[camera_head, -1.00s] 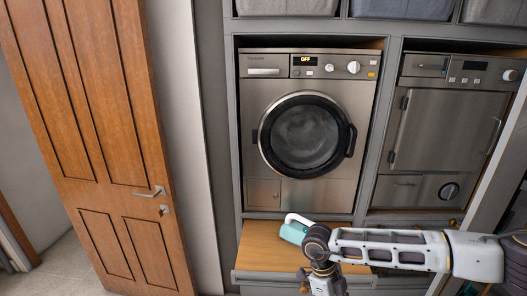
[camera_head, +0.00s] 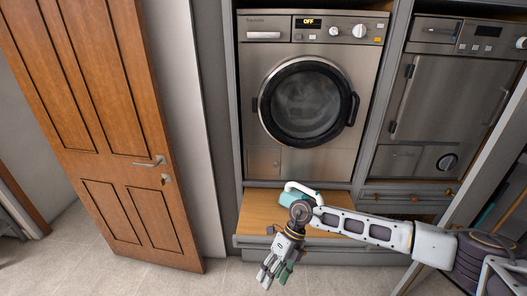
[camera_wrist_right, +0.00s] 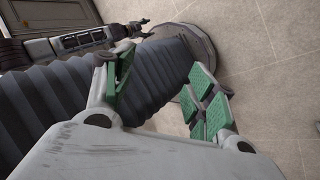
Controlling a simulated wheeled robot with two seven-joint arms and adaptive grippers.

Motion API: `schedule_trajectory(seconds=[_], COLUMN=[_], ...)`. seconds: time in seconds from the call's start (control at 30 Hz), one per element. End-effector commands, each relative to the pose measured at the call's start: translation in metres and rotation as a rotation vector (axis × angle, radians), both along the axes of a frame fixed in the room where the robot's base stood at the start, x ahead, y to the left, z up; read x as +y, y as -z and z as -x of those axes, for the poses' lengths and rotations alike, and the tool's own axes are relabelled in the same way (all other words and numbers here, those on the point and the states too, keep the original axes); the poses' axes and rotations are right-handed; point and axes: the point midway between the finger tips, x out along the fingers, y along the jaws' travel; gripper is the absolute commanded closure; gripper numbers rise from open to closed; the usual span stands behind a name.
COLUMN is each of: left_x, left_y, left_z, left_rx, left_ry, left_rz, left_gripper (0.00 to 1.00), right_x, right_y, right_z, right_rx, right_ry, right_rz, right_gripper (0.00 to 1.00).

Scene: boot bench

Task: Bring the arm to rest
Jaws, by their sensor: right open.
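My right arm reaches in from the right in the head view, and its gripper (camera_head: 274,272) hangs down in front of the bench's front edge. The gripper is open and empty. In the right wrist view the green-padded fingers of the right gripper (camera_wrist_right: 160,95) are spread apart, with parts of my own body and the floor behind them. My left gripper is not in the head view.
Behind stand a washing machine (camera_head: 307,160) and a second steel appliance (camera_head: 440,105). A wooden door (camera_head: 110,130) is at left. The tiled floor (camera_head: 120,275) is clear.

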Motion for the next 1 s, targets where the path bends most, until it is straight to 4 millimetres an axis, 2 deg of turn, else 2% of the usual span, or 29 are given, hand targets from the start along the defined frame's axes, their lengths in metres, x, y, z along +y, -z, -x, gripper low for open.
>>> schedule_trajectory(seconds=[0.03,0.2,0.5,0.77,1.0], left_x=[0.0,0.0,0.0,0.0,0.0], left_y=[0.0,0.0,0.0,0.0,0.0], left_z=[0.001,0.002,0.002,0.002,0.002], left_rx=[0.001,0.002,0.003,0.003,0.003], left_ry=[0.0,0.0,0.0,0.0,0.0], left_rz=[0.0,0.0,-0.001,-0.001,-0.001], left_gripper=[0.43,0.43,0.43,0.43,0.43], right_x=[0.013,0.05,0.093,0.104,0.089], right_y=[0.002,-0.001,-0.003,0.008,0.037], right_z=[-0.001,-0.013,-0.05,-0.092,-0.131], right_rx=[0.021,0.084,0.199,0.304,0.4], right_ry=[0.034,0.168,0.45,0.74,1.044], right_rz=[-0.047,-0.202,-0.448,-0.617,-0.73], right_gripper=[0.44,0.44,0.44,0.44,0.44])
